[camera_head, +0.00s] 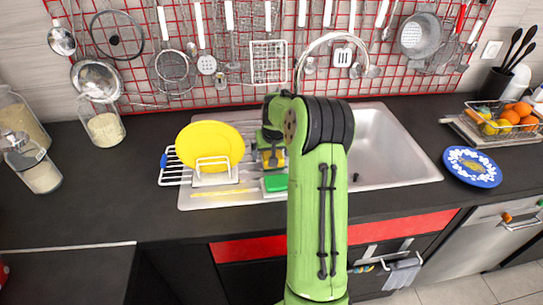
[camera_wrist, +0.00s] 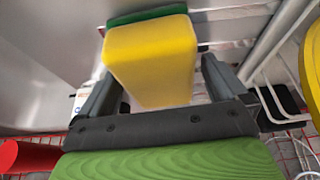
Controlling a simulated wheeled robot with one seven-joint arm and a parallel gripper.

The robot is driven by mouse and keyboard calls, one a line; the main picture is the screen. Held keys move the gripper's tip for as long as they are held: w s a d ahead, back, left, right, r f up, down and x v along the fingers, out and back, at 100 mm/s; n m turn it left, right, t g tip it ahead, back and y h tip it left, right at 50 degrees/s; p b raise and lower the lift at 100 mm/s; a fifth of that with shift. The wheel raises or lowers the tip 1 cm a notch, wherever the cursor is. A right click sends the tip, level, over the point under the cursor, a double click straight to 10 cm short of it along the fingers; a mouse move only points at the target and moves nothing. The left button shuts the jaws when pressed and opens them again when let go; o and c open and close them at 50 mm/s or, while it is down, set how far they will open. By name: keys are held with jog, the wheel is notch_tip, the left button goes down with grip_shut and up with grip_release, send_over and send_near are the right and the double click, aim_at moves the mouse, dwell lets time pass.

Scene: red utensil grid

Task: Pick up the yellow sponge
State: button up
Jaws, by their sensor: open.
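The yellow sponge (camera_wrist: 152,62) with a green layer along its upper edge fills the middle of the wrist view. My gripper (camera_wrist: 158,78) is open, with one dark finger on each side of the sponge. I cannot tell whether either finger touches it. In the head view, my gripper (camera_head: 272,150) points down at the left part of the sink unit, partly hidden by my green arm. A yellow patch shows at its fingers, and a bright green block lies just in front of it; I cannot tell whether these are one sponge.
A yellow plate (camera_head: 210,143) stands in a white rack left of my gripper. The sink basin (camera_head: 385,150) is to the right. A red grid (camera_head: 140,70) with hanging utensils is behind. A blue plate (camera_head: 472,167) lies at the right. The left counter front is clear.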

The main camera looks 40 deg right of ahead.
jog(key=shift+c, duration=0.5)
jog(key=c, duration=0.9)
notch_tip(320, 180, up, 10)
jog(key=p, duration=0.2)
jog(key=shift+r+p, duration=0.15)
jog(key=shift+p, duration=0.25)
jog(key=shift+c, duration=0.2)
